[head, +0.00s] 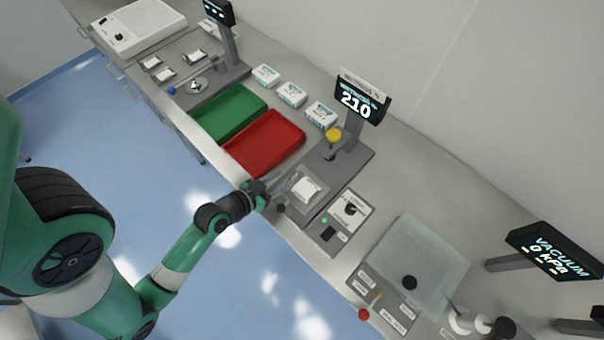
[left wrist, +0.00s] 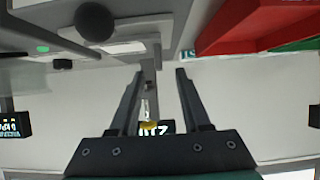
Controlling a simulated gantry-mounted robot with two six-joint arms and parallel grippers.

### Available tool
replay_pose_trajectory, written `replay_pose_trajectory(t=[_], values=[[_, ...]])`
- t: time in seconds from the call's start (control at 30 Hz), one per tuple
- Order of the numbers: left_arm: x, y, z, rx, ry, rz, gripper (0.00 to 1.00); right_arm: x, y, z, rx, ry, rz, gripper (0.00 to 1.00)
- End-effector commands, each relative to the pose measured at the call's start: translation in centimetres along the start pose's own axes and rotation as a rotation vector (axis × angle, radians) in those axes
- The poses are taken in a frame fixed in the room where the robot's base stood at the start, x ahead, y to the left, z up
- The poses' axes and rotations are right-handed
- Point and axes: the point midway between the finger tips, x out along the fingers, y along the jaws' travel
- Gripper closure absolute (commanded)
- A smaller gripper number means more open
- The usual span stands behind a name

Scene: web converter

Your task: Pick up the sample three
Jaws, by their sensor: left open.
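Three small white packs with printed labels stand in a row behind the trays: one on the left (head: 266,75), one in the middle (head: 291,94) and one on the right (head: 320,114). Another white pack (head: 305,189) lies on the grey plate of the station with the "210" display. I cannot read which one is sample three. My left gripper (head: 277,189) is at the front edge of that station, just left of the pack on it. In the left wrist view its two fingers (left wrist: 160,72) are apart with nothing between them. My right gripper is not in view.
A red tray (head: 264,143) and a green tray (head: 229,112) lie left of the station. A vacuum chamber with a clear lid (head: 418,252) stands to the right.

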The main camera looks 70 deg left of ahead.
Motion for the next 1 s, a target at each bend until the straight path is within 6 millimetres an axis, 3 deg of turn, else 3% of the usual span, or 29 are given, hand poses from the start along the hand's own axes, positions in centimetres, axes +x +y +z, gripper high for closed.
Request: replay_pose_trajectory(t=[0.27, 0.5, 0.77, 1.0], values=[[1.6, 0.1, 0.1, 0.001, 0.002, 0.001, 0.53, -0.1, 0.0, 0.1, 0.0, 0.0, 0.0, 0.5], [5.5, 0.2, 0.4, 0.002, 0.002, 0.0, 0.53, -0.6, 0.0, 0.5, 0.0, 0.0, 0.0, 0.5], [6.0, 0.1, 0.3, -0.001, 0.001, 0.0, 0.53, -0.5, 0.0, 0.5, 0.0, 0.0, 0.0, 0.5], [6.0, 0.1, 0.3, 0.0, 0.001, 0.0, 0.92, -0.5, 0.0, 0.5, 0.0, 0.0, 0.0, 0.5]])
